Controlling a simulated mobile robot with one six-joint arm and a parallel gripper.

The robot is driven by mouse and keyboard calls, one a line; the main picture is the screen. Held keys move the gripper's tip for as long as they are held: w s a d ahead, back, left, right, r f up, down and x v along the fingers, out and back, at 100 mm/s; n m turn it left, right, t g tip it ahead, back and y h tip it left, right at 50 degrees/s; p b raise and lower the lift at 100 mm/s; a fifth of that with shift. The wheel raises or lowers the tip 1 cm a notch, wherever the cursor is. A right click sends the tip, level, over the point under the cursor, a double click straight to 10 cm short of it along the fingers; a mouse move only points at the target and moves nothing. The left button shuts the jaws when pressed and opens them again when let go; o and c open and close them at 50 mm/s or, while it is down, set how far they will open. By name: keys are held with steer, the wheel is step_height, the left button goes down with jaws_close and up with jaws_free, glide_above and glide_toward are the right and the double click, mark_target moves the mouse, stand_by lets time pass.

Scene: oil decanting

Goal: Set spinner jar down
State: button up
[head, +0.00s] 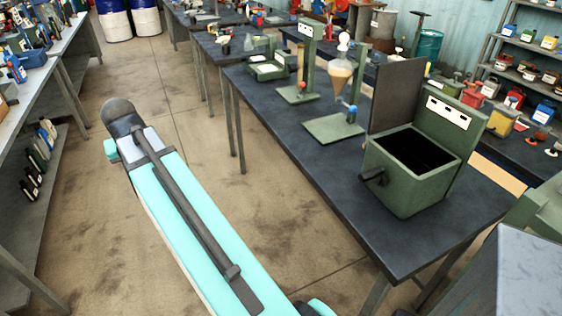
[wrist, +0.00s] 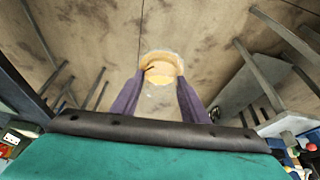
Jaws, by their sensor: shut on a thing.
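In the wrist view, my gripper (wrist: 160,82) has its two dark purple fingers closed around the sides of a round clear jar. The spinner jar (wrist: 160,67) shows a pale rim and amber-yellow contents, and sits at the fingertips over bare floor. Its lower part is hard to make out. In the head view my turquoise arm stretches over the aisle, but the gripper and held jar cannot be seen there. A green open-topped box machine (head: 410,165), with a raised dark lid and a side knob, stands on the dark bench (head: 440,240).
A glass funnel with amber liquid (head: 341,78) hangs on a green stand (head: 335,126) behind the box. Another green stand (head: 308,60) and a green scale-like device (head: 268,70) stand farther back. The bench front is clear. Shelves (head: 525,70) hold many containers.

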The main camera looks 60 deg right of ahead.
steer(key=s+d+f+m+g+h, duration=0.1)
steer(key=s+d+f+m+g, duration=0.1)
steer(key=s+d+m, duration=0.7)
steer(key=s+d+f+m+g+h, duration=0.1)
steer(key=s+d+m+g, duration=0.15)
steer(key=s+d, duration=0.75)
steer(key=s+d+f+m+g, duration=0.1)
steer(key=s+d+m, duration=0.5)
steer(key=s, duration=0.2)
steer(key=s+d+m+g+y+b, duration=0.1)
steer(key=s+d+m+g, duration=0.1)
steer(key=s+d+m, duration=0.3)
steer(key=s+d, duration=0.1)
steer(key=s, duration=0.3)
steer(key=shift+s+d+f+m+y, duration=0.3)
steer(key=shift+d+f+m, duration=0.05)
steer(key=shift+d, duration=0.1)
steer(key=s+d+p, duration=0.1)
steer(key=d, duration=0.4)
steer(key=s+d+f+p, duration=0.1)
steer(key=d, duration=0.4)
steer(key=d+p, duration=0.2)
steer(key=d, duration=0.3)
steer(key=shift+s+d+f, duration=0.2)
steer(key=shift+s, duration=0.2)
steer(key=shift+d+f, duration=0.1)
steer(key=shift+f, duration=0.1)
steer(key=shift+f+p, duration=0.95)
steer(key=shift+f, duration=0.7)
